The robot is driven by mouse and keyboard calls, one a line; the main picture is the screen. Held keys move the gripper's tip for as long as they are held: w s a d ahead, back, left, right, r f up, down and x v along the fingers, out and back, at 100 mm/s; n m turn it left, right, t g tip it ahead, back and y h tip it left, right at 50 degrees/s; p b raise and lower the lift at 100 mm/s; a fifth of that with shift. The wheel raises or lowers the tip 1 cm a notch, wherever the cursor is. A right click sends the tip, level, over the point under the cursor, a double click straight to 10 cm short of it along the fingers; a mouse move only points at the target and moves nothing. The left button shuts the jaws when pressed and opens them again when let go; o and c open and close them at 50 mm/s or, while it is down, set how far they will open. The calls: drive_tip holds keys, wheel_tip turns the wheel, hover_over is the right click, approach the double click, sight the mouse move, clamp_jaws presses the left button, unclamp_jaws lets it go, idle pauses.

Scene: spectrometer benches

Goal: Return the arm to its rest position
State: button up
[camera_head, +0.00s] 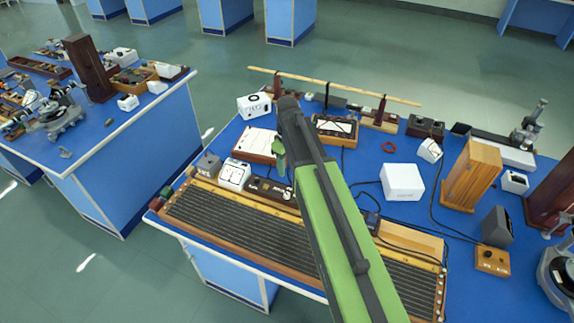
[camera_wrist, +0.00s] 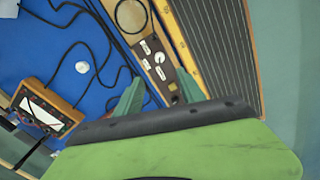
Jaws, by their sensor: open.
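My green arm reaches out over the blue bench (camera_head: 265,113) in the head view, with my gripper (camera_head: 279,158) beyond its dark end joint. In the wrist view my gripper (camera_wrist: 160,92) shows two green fingers spread apart, with nothing between them. Below the fingers lies a dark brown panel with white labels and a knob (camera_wrist: 158,62), next to a long ribbed board (camera_wrist: 222,45). I cannot tell the exact height of the fingers above the panel.
The ribbed board (camera_head: 235,222) lines the bench's front edge. Around my arm stand a wooden-framed meter (camera_head: 336,128), a white box (camera_head: 402,182), a wooden block (camera_head: 470,175) and loose black cables. A second crowded bench (camera_head: 150,120) stands left, across an open floor gap.

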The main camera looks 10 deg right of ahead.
wheel_tip(320, 180, up, 2)
drive_tip(key=shift+r+p, duration=0.1)
drive_tip(key=shift+p, duration=0.3)
drive_tip(key=s+f+m+b, duration=0.7)
drive_tip(key=s+f+b, duration=0.3)
drive_tip(key=s, duration=0.4)
drive_tip(key=shift+f+m+b, duration=0.3)
drive_tip(key=shift+f+b, duration=0.1)
drive_tip(key=shift+f, duration=0.05)
